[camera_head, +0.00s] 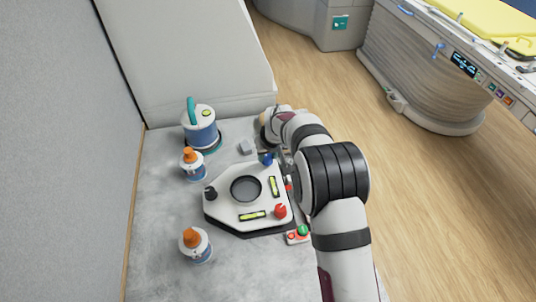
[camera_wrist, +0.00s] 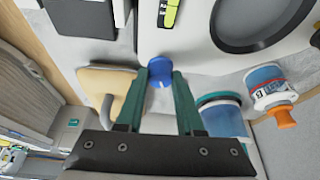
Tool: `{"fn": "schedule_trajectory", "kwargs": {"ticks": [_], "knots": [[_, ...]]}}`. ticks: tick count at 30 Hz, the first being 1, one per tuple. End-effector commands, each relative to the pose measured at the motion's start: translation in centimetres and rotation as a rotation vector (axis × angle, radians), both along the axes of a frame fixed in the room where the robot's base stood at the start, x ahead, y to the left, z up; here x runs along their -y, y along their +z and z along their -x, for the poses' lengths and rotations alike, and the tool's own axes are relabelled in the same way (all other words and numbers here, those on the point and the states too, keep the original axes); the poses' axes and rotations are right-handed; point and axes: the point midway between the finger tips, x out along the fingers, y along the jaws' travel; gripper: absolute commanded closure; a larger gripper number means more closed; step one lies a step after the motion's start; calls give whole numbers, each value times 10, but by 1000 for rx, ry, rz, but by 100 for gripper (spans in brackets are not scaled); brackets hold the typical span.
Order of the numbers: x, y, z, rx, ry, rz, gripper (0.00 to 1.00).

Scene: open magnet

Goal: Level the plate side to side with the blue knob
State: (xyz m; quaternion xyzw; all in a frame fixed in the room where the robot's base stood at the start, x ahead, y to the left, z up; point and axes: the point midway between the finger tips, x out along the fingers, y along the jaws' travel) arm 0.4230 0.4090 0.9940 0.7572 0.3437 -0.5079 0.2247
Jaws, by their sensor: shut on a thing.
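The white plate (camera_head: 225,207) lies on the grey table with a dark round opening in its middle. The blue knob (camera_head: 266,158) is at its far right corner, the red knob (camera_head: 280,211) at the near right and the black knob (camera_head: 210,193) at the left. Two yellow-green level vials sit on the plate, one along the right side (camera_head: 274,186) and one along the near edge (camera_head: 252,216). Their bubbles are too small to read. My gripper (camera_wrist: 161,76) has its green fingers shut on the blue knob (camera_wrist: 159,70), seen in the wrist view.
A blue-and-white tub (camera_head: 201,133) and an orange-capped bottle (camera_head: 193,165) stand behind the plate's left side; another orange-capped bottle (camera_head: 196,246) stands near left. A grey block (camera_head: 246,147) lies behind the plate. A box with red and green buttons (camera_head: 298,235) is at the near right.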

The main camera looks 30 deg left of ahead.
Motion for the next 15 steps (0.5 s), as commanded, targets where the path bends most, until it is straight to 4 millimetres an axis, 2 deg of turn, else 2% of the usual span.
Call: {"fn": "schedule_trajectory", "kwargs": {"ticks": [8,15], "knots": [[0,0,1,0,-24,1,100],[-2,0,3,8,-266,2,100]]}}
